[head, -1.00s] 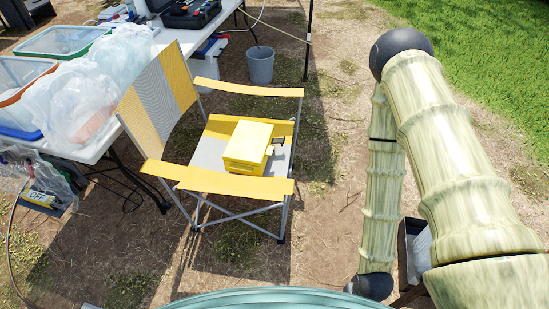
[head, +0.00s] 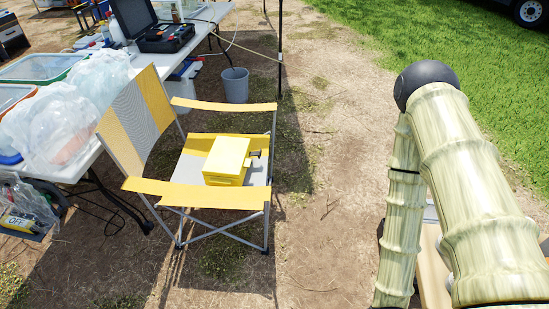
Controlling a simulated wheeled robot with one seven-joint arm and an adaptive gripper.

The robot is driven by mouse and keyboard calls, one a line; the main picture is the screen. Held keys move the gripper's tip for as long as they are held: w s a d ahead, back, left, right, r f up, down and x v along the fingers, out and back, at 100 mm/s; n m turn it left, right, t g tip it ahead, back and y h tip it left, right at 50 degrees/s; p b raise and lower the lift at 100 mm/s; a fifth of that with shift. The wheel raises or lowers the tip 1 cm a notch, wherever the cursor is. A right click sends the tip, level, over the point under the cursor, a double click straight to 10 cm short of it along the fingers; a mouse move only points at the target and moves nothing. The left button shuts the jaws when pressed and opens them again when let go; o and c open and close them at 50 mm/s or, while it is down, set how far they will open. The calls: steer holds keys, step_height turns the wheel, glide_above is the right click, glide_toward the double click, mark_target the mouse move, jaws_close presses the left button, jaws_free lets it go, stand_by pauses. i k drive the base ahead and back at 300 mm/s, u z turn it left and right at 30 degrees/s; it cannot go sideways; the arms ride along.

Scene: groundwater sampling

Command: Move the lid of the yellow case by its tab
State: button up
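The yellow case (head: 227,160) sits on the seat of a yellow and grey folding chair (head: 190,196), left of the middle in the head view. Its lid looks closed. A small dark piece sticks out from its right side; I cannot tell whether this is the lid's tab. My arm is folded at the right of the view, well apart from the chair and the case. My gripper is not in view.
A white table (head: 190,30) runs along the left with plastic bags (head: 68,125), bins and an open black case (head: 165,37). A grey bucket (head: 235,85) stands behind the chair. A thin dark pole (head: 280,45) rises behind it. Bare ground between chair and arm is clear.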

mark_target(226, 157)
steer(key=z, duration=0.05)
steer(key=i, duration=0.9)
steer(key=u, duration=0.55)
